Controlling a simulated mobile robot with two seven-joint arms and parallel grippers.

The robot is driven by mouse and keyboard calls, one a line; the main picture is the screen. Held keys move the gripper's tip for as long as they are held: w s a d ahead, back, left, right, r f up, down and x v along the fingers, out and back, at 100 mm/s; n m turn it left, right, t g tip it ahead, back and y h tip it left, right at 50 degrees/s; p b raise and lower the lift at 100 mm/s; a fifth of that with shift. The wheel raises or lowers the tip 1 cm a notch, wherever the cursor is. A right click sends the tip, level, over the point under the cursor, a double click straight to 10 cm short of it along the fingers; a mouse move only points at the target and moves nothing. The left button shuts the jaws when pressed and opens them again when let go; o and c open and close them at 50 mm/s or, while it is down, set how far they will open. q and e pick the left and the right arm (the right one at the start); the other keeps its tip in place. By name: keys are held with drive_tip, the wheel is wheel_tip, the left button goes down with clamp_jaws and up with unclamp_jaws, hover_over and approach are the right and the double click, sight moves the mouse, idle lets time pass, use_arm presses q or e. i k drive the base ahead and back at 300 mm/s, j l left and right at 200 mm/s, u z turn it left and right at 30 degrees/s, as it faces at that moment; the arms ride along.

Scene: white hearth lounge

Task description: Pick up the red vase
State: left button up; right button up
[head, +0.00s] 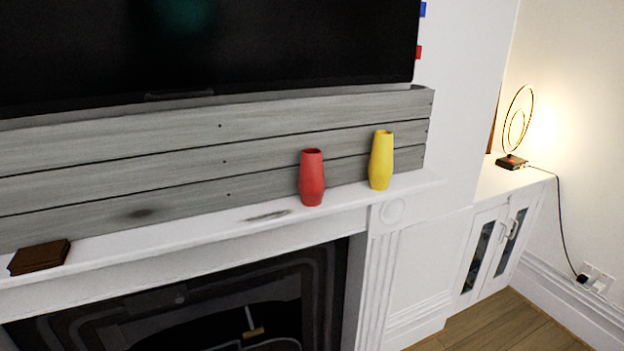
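Neither of my grippers shows in the head view.
A dark brown box-like object (40,256) lies at the shelf's left end. Grey wooden boards (170,160) back the shelf, with a large black screen (250,50) above. A white cabinet (497,235) with a lit ring lamp (514,130) stands at right. Wooden floor (510,325) shows below.

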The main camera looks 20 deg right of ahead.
sight(311, 186)
drive_tip(key=i+l+u, duration=0.15)
drive_tip(key=l, duration=1.05)
drive_tip(key=i+l+u, duration=0.2)
drive_tip(key=l, duration=1.05)
drive_tip(key=i+l+u, duration=0.15)
drive_tip(key=l, duration=1.1)
drive_tip(key=k, duration=0.05)
